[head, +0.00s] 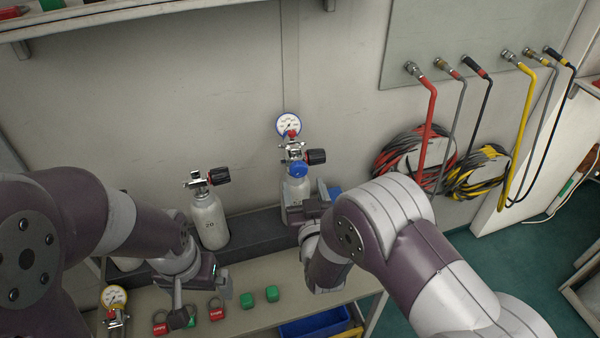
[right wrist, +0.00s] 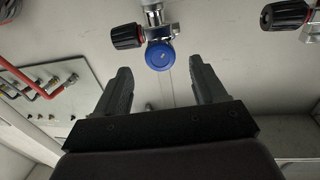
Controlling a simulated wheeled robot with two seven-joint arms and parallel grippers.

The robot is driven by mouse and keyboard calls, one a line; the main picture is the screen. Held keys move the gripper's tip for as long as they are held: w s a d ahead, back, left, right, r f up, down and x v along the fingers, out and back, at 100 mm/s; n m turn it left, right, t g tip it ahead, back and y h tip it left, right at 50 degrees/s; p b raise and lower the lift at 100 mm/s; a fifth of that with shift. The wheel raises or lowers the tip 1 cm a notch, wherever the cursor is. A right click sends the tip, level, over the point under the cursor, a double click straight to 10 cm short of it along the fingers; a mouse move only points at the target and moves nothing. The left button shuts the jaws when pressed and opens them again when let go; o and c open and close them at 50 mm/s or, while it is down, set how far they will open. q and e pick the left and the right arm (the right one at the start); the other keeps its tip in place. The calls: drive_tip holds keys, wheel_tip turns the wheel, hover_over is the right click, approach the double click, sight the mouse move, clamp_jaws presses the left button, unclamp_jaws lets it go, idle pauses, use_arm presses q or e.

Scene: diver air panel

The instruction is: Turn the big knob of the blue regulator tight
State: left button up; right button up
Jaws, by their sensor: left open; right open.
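The blue regulator (head: 289,125) has a blue-rimmed gauge and stands on a white cylinder (head: 296,190) against the wall. Its big blue knob (head: 298,169) faces outward, and it also shows in the right wrist view (right wrist: 160,56). My right gripper (head: 308,203) is open in front of the cylinder, just below the knob in the head view. In the right wrist view its fingers stand apart, with the knob showing between and beyond the tips; no contact is visible. My left gripper (head: 203,300) is open and low over the bench, away from the regulator.
A black-and-red valve handle (head: 315,157) sits beside the knob. Another cylinder (head: 209,220) stands to the left. A yellow-rimmed gauge (head: 114,297), red padlocks and green blocks (head: 272,293) are on the bench (head: 255,318). Red and yellow hoses (head: 424,130) hang at right.

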sight(299, 174)
drive_tip(key=w, duration=0.5)
drive_tip(key=shift+a, duration=0.4)
drive_tip(key=c, duration=1)
drive_tip(key=shift+c, duration=0.2)
drive_tip(key=m+b, duration=0.3)
drive_tip(key=m, duration=0.1)
drive_tip(key=shift+f, duration=0.2)
drive_tip(key=m+b, duration=0.2)
drive_tip(key=shift+s+a+m, duration=0.1)
drive_tip(key=shift+m, duration=0.3)
drive_tip(key=shift+r+m+b, duration=0.1)
drive_tip(key=shift+m+b, duration=0.6)
drive_tip(key=shift+b, duration=0.15)
